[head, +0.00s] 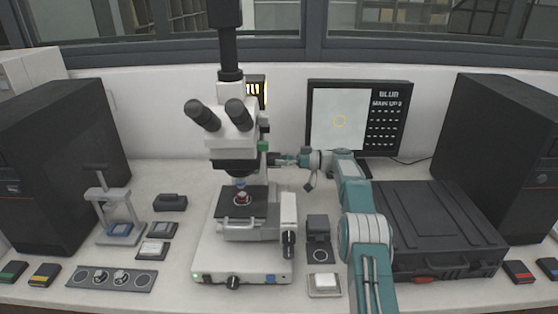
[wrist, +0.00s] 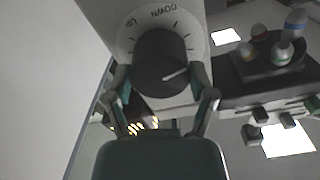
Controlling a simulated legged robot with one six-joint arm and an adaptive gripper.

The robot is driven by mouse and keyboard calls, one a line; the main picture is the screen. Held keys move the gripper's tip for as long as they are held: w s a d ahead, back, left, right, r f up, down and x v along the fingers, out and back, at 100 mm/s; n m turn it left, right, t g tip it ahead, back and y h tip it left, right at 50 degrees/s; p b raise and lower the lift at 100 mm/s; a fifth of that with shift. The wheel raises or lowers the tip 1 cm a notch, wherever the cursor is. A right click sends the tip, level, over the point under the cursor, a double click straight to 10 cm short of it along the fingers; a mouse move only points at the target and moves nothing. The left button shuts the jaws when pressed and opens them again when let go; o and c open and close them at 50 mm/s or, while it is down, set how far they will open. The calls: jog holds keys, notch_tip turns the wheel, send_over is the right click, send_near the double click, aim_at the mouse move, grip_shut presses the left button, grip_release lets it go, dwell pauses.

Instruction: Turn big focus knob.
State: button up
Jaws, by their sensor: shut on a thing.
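The big focus knob (wrist: 158,60) is a dark round knob on a pale dial marked UP and DOWN in the wrist view. A light pointer line on it points right and slightly up. My gripper (wrist: 161,84) is shut on the knob, one finger at its left side and one at its right. In the head view the white microscope (head: 231,140) stands on the bench, and my gripper (head: 284,159) reaches its column from the right. The gripped knob is hard to make out there.
A smaller dark knob (head: 289,243) sits low on the microscope's right side. A monitor (head: 338,118) stands behind my arm and a black case (head: 425,225) lies to its right. A press stand (head: 120,205) and several small trays are at left.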

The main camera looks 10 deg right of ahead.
jog(key=shift+x, duration=1.1)
jog(key=shift+f, duration=0.1)
jog(key=shift+d, duration=0.2)
